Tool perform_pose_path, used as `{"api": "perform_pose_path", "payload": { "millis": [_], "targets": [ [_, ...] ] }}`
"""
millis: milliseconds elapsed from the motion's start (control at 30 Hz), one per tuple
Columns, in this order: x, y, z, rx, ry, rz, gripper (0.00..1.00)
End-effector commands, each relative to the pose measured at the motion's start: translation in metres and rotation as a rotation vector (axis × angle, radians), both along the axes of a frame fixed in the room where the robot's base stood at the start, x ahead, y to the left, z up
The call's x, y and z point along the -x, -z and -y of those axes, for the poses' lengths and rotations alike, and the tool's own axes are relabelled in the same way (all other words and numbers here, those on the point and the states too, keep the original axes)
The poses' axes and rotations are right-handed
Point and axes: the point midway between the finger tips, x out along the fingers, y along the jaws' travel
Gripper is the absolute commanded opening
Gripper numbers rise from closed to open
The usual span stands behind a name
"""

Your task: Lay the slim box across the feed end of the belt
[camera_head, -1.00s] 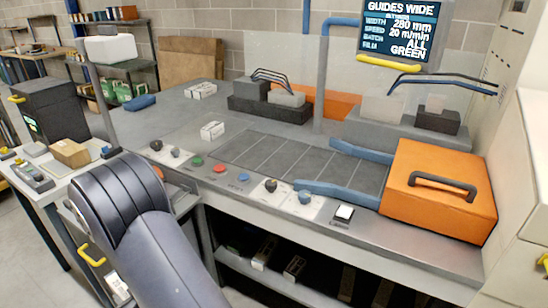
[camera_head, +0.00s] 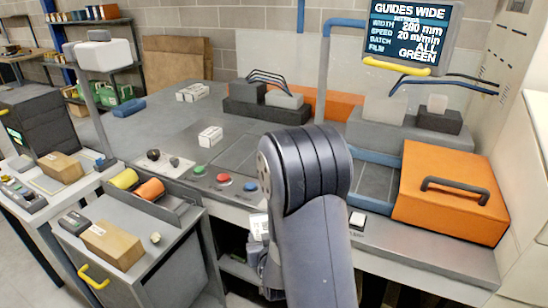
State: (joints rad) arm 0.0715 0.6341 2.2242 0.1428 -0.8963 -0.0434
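The dark belt (camera_head: 236,154) is set in the grey machine top, with its middle hidden behind my arm. Its left end is in sight, and its right part (camera_head: 374,181) runs between blue guides to an orange cover (camera_head: 450,190). A small white box (camera_head: 210,137) lies at the belt's left end, and small white boxes (camera_head: 193,92) lie farther back. A small white printed piece (camera_head: 258,227) shows at the left edge of my arm; I cannot tell whether it is held. Which thing is the slim box is unclear. My gripper is out of sight.
A grey cart (camera_head: 150,270) at front left bears a brown box (camera_head: 112,243) and orange and yellow rolls (camera_head: 149,189). Another brown box (camera_head: 60,167) lies on the left bench. Buttons (camera_head: 223,178) line the machine's front edge. The screen (camera_head: 408,32) hangs above.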

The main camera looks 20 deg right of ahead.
Motion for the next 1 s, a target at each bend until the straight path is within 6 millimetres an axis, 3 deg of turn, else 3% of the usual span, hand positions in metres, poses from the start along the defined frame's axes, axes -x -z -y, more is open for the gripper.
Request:
{"api": "perform_pose_path", "payload": {
  "millis": [200, 400, 800, 1000],
  "targets": [
    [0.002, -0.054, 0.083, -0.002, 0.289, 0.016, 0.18],
    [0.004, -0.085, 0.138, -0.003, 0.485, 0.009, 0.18],
    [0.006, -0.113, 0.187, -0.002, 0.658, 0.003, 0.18],
    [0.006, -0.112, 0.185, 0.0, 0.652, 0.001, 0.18]
  ]
}}
